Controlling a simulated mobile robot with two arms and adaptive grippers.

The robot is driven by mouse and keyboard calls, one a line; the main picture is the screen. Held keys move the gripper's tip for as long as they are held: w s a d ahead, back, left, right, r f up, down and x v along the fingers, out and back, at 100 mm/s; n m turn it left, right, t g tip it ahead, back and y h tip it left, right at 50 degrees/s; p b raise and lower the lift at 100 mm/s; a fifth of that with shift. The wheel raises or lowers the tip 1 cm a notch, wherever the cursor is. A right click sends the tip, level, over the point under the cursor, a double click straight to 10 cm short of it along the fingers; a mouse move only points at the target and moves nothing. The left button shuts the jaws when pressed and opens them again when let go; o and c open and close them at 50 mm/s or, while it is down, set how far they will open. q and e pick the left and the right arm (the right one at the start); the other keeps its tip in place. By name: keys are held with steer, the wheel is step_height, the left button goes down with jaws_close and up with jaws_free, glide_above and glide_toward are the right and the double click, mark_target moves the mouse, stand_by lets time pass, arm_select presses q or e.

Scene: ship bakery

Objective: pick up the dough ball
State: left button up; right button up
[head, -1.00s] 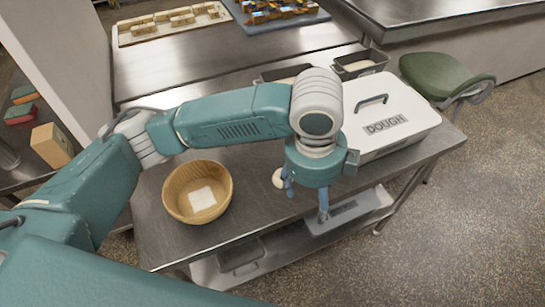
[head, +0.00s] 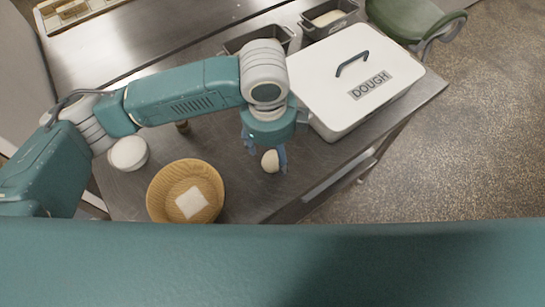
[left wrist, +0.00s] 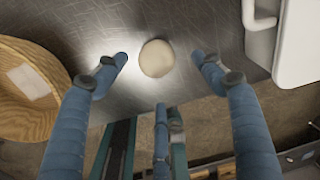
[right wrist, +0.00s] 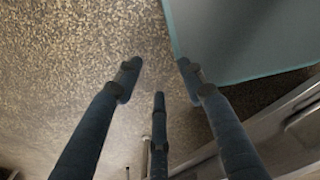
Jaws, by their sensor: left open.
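The dough ball (head: 270,161) is small, pale and round. It lies on the steel table (head: 240,199) between the wooden bowl and the white dough box. In the left wrist view the dough ball (left wrist: 156,58) shows between the two spread fingertips, with a gap on both sides. My left gripper (head: 266,152) is open, pointing down at the ball, and holds nothing. Its fingers hide part of the table beside the ball. My right gripper (right wrist: 158,77) is open and empty over the speckled floor, seen only in the right wrist view.
The wooden bowl (head: 160,197) with a pale square inside stands left of the ball. A small white bowl (head: 129,152) is farther left. The white box labelled DOUGH (head: 323,66) stands right of my left gripper. A loaf tin (head: 312,33) is behind it. The table's front edge is near the ball.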

mark_target(272, 158)
arm_select(q)
steer(key=shift+a+f, duration=0.15)
steer(key=shift+f, duration=0.3)
steer(key=f, duration=0.1)
steer(key=f+p, duration=0.1)
steer(key=f, duration=0.1)
steer(key=shift+w+a+f, duration=0.1)
steer(key=shift+w+f, duration=0.1)
steer(key=shift+f, duration=0.45)
steer(key=shift+c, duration=0.2)
steer(key=c, duration=1.3)
arm_select(e)
steer(key=shift+w+a+r, duration=0.25)
steer(key=shift+w+r, duration=0.15)
steer(key=shift+w, duration=0.05)
steer(key=shift+w+a+r, duration=0.2)
steer(key=shift+w+r, duration=0.15)
steer(key=shift+w, duration=0.1)
